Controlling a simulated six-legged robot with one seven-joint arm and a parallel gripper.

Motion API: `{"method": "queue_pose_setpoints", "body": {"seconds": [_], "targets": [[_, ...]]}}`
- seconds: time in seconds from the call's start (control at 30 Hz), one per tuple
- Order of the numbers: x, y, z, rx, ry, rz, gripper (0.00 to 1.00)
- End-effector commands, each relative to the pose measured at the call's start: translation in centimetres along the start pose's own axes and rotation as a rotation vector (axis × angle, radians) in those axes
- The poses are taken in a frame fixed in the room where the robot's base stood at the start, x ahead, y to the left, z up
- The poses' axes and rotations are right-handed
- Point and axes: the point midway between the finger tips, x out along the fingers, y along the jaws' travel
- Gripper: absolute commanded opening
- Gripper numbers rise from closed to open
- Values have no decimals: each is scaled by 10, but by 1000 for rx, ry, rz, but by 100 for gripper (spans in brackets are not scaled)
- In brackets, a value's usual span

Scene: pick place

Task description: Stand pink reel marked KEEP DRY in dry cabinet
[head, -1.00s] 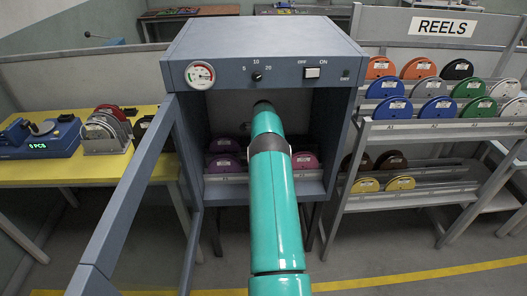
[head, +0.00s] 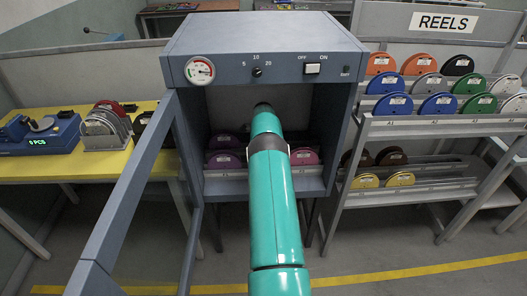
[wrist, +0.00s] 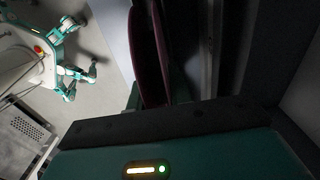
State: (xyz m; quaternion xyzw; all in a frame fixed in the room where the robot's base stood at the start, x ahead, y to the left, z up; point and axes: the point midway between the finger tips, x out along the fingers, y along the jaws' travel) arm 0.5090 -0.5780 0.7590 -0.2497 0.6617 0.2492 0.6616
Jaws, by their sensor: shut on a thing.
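In the wrist view my gripper (wrist: 158,95) is shut on a dark pink reel (wrist: 150,60), seen edge-on between its fingers. No KEEP DRY marking is legible on it. In the head view the grey dry cabinet (head: 265,42) stands in the middle with its framed door (head: 128,205) open to the left. My arm reaches into its opening and my gripper is hidden there. A magenta-purple reel (head: 304,157) shows just right of my arm; I cannot tell whether it is the held one. Purple reels (head: 224,160) stand in the rack at the left inside.
The cabinet's side walls are close to my arm. At the right is a shelf rack (head: 440,125) of coloured reels under a REELS sign (head: 444,22). At the left a yellow bench (head: 60,172) holds a blue device (head: 40,138) and a holder of reels (head: 105,125).

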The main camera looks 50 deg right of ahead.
Motion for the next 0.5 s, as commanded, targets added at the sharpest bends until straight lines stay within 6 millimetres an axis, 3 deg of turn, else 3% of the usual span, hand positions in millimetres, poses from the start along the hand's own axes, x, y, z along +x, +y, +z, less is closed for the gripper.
{"method": "queue_pose_setpoints", "body": {"seconds": [0.5], "targets": [[4,0,0,0,0,0,0]]}}
